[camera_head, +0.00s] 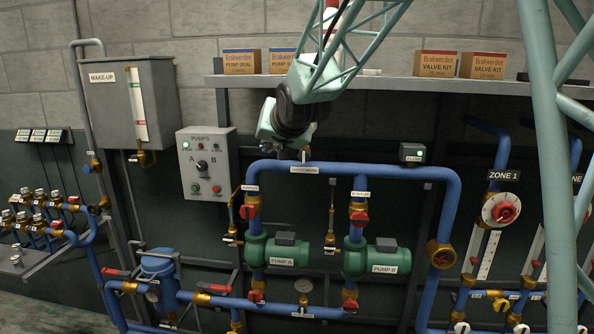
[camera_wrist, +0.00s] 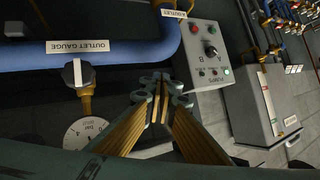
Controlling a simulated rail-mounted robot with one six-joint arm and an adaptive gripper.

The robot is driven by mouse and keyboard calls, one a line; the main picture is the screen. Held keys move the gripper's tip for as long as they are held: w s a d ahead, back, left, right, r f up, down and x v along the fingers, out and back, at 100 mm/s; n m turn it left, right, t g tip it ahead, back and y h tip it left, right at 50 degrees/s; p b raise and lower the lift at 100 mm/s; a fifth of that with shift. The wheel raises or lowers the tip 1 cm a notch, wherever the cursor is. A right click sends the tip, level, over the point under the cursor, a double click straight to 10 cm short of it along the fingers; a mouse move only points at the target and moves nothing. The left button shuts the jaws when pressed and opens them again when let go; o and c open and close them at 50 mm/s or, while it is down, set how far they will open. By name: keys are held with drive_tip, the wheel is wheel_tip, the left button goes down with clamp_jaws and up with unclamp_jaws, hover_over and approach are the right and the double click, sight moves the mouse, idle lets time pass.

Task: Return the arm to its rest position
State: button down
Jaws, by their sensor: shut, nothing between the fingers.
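My arm comes down from the upper right in the head view, a pale green lattice with a dark wrist. My gripper (camera_head: 268,136) hangs at its lower end, in front of the wall and just above the blue top pipe (camera_head: 350,171), right of the pumps panel (camera_head: 207,162). In the wrist view the fingers of my gripper (camera_wrist: 160,98) are together, with nothing between them. In that view the pumps panel (camera_wrist: 205,52) lies beyond the fingertips, and the blue pipe (camera_wrist: 120,52) with its "OUTLET GAUGE" label is at left. The head view does not show the fingertips clearly.
A black-handled valve (camera_wrist: 77,74) and a round gauge (camera_wrist: 88,128) are left of the fingers. The make-up tank (camera_head: 133,100) hangs at left. A shelf (camera_head: 400,85) with cardboard boxes (camera_head: 436,64) runs behind my arm. Green pumps (camera_head: 280,254) sit below.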

drive_tip(key=s+d+r+g+h, duration=0.1)
drive_tip(key=s+d+r, duration=0.2)
drive_tip(key=s+d, duration=0.9)
drive_tip(key=s+d+r+g+h, duration=0.2)
drive_tip(key=s+d, duration=0.6)
drive_tip(key=s, duration=0.8)
drive_tip(key=s+d+f+g, duration=0.1)
drive_tip(key=s+d+f, duration=0.2)
drive_tip(key=s, duration=0.9)
drive_tip(key=s+d+f+g+h, duration=0.1)
drive_tip(key=s+d+f, duration=0.2)
drive_tip(key=s, duration=0.9)
drive_tip(key=s+d+f+g, duration=0.1)
drive_tip(key=s+d+f, duration=0.25)
drive_tip(key=s, duration=0.85)
drive_tip(key=shift+w+f+g, duration=0.4)
drive_tip(key=shift+w+f, duration=0.1)
drive_tip(key=shift+f, duration=0.25)
drive_tip(key=shift+w+f+g, duration=0.4)
drive_tip(key=shift+w+f, duration=0.1)
drive_tip(key=shift+f, duration=0.2)
